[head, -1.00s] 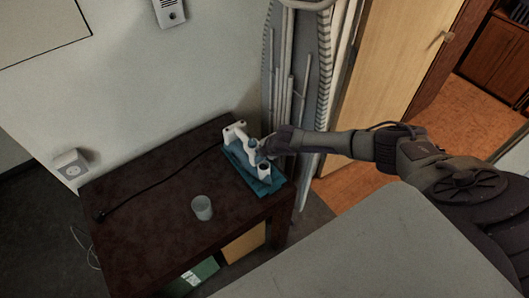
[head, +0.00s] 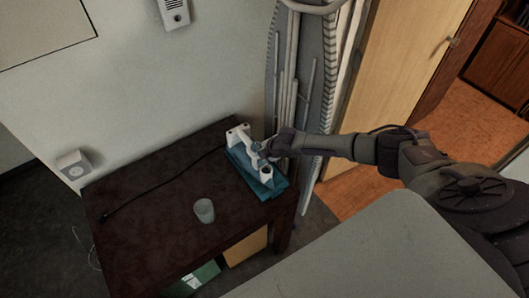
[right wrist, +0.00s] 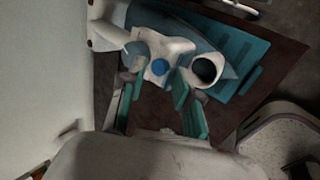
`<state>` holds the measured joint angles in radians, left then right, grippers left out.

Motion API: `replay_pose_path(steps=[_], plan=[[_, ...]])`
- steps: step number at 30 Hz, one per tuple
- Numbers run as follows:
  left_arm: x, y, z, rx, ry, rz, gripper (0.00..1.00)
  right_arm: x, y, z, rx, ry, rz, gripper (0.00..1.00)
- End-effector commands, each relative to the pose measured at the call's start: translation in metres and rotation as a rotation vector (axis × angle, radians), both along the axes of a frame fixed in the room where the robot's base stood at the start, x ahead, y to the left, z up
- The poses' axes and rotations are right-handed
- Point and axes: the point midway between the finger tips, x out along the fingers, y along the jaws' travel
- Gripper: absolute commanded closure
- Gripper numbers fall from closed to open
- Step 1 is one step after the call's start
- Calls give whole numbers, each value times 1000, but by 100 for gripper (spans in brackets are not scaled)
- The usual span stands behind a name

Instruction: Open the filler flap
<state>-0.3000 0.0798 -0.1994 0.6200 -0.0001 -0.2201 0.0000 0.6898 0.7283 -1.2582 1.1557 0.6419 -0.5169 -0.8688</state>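A white and blue iron (head: 243,137) rests on a teal pad (head: 266,190) at the right back corner of a dark table (head: 150,225). In the right wrist view the iron's white front (right wrist: 165,47) carries a blue round spot (right wrist: 159,67) and a dark round opening (right wrist: 205,70). A small greyish, see-through piece (right wrist: 137,55) sits left of the spot; I cannot tell whether this is the flap. My right gripper (head: 268,151) is at the iron. In the wrist view its fingers (right wrist: 154,88) are apart, either side of the white part; contact is unclear. My left gripper is out of view.
A clear glass (head: 204,211) stands on the table's front part. A black cord (head: 150,187) runs left from the iron. An ironing board (head: 300,65) leans behind the table, beside a wooden door (head: 395,85). The table's left half is mostly clear.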

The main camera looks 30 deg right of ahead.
Motion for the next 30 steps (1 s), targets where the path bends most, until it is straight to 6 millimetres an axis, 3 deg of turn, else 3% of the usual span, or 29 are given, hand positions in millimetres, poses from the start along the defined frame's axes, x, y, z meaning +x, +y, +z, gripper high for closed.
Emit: replay_pose_path(steps=[14, 30], plan=[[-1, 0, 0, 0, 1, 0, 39, -6, -1, 7, -1, 1, 2, 71], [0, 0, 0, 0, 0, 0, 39, -58, -5, 83, -1, 0, 2, 71]])
